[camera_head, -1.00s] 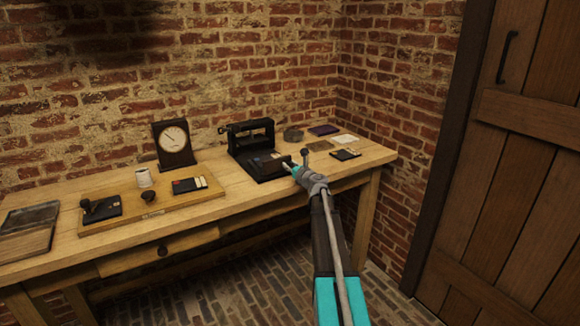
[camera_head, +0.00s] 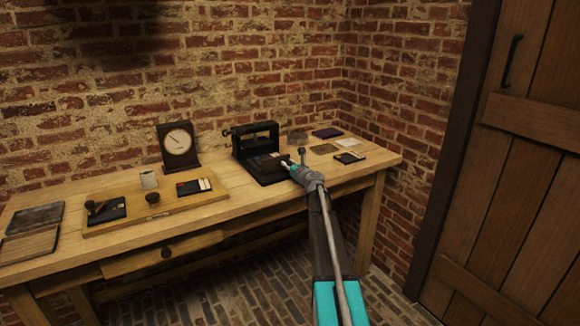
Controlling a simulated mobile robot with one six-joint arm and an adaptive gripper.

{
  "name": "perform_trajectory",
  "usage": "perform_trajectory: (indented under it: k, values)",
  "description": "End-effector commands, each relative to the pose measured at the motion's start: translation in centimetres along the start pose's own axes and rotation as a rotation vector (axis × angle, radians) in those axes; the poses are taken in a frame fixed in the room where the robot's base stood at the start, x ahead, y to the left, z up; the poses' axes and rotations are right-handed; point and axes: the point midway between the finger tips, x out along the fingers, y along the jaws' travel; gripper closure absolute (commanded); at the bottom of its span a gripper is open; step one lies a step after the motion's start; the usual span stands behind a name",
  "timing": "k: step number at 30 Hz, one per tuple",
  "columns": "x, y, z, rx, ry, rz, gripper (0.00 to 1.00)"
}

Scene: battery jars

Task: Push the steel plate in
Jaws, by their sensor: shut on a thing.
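My gripper (camera_head: 287,166) reaches in from the lower right to the right front of a black press-like frame (camera_head: 257,140) on the workbench. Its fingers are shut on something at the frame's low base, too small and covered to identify. The steel plate cannot be clearly made out. A dark flat part with a small pale and coloured patch (camera_head: 272,156) lies in the frame's opening, just left of my fingertips. I cannot tell whether that part is the plate, or how deep it sits.
The wooden bench (camera_head: 215,217) also bears a clock (camera_head: 178,146), a wooden tray (camera_head: 150,214) with dark pads, stamps and a pale cup, and slabs at the far left. A brick wall stands behind.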

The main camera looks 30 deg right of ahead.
Motion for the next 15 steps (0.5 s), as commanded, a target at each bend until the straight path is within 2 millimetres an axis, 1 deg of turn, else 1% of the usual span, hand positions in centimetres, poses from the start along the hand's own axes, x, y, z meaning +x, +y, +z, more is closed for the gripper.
perform_trajectory:
  k: [2, 3, 8, 9, 15]
  values:
    - [-0.06, -0.03, 0.00, 0.000, 0.000, -0.001, 1.00]
    - [-0.06, -0.03, 0.00, 0.000, 0.000, -0.001, 0.63]
    - [-0.08, -0.02, 0.00, 0.000, 0.000, -0.001, 0.33]
    - [-0.08, -0.01, 0.00, 0.000, 0.000, -0.001, 0.31]
    - [-0.08, -0.01, 0.00, 0.000, 0.000, 0.000, 0.31]
